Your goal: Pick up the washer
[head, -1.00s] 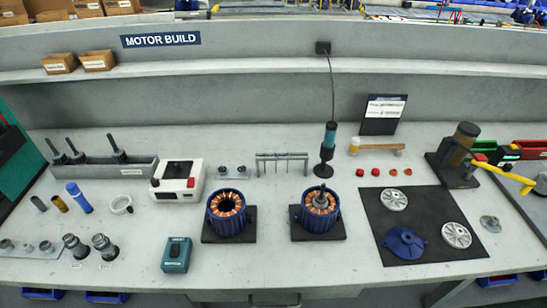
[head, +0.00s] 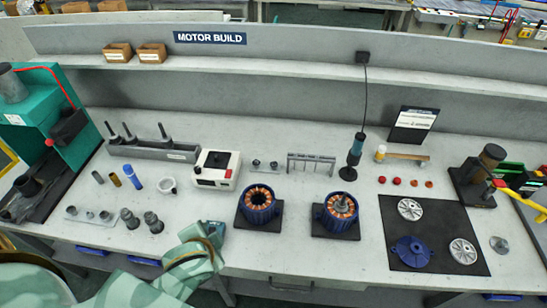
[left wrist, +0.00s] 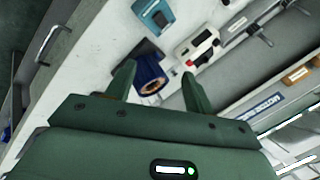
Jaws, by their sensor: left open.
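I cannot tell for sure which thing is the washer. A pale ring (head: 167,185) lies on the bench left of the white device, and small red and orange round parts (head: 413,183) lie in a row at the right. My left gripper (left wrist: 158,70) is open and empty in the left wrist view, with a blue motor stator (left wrist: 150,78) beyond its fingers. My right gripper is not in view.
Two blue stators (head: 258,205) (head: 340,212) stand on dark pads mid-bench. A dark mat (head: 450,222) with metal discs and a blue cover lies at the right. A green machine (head: 45,120) stands far left.

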